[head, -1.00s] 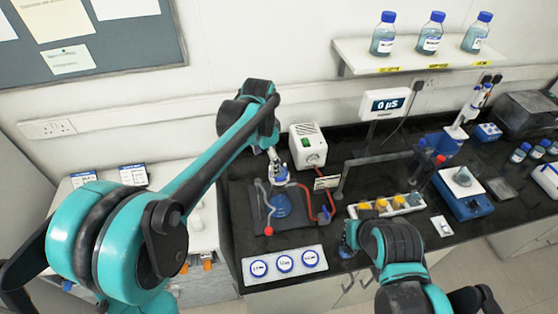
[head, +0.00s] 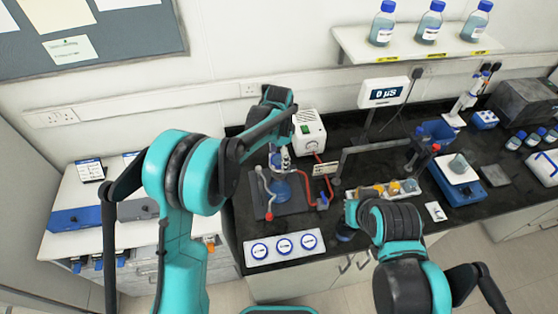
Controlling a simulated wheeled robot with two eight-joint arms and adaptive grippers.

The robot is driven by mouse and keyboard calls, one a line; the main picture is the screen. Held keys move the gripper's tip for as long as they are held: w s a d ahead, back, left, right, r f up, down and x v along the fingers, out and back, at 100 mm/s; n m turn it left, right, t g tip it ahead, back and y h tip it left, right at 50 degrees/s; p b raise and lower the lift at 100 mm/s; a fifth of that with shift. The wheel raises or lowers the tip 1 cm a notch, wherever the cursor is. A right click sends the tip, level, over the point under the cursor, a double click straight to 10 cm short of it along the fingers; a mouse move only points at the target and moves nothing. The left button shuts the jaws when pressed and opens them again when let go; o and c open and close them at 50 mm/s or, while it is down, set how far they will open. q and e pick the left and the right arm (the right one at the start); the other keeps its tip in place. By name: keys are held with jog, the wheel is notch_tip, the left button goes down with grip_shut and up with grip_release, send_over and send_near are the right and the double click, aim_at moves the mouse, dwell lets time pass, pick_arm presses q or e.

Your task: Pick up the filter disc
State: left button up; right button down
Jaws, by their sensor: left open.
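Three round white discs with blue rims lie in a row on a white tray (head: 246,259) at the counter's front: left (head: 260,249), middle (head: 284,246), right (head: 308,242). Their labels are too small to read, and I cannot tell which one is the filter disc. A flask with blue liquid (head: 281,191) stands behind the tray on a dark plate. My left gripper (head: 284,160) is open, pointing down at the top of the flask; its fingertips are hard to separate from the glassware. My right gripper (head: 346,233) is low, right of the tray, mostly hidden by its wrist.
A red tube (head: 307,176) runs from the flask area by a white box (head: 308,132). A metal frame (head: 372,150) and a rack with yellow and blue caps (head: 409,186) stand to the right. A balance (head: 466,190) is further right. Bottles stand on a wall shelf (head: 418,48).

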aim_at(279, 159)
pick_arm(q)
jog(key=c, duration=1)
jog(key=shift+o, duration=0.2)
jog(key=shift+r, duration=0.1)
jog(key=shift+r, duration=0.55)
notch_tip(279, 159, up, 3)
jog(key=shift+f, duration=0.1)
jog(key=d+r, duration=0.7)
jog(key=d, duration=0.4)
jog(key=shift+d, duration=0.35)
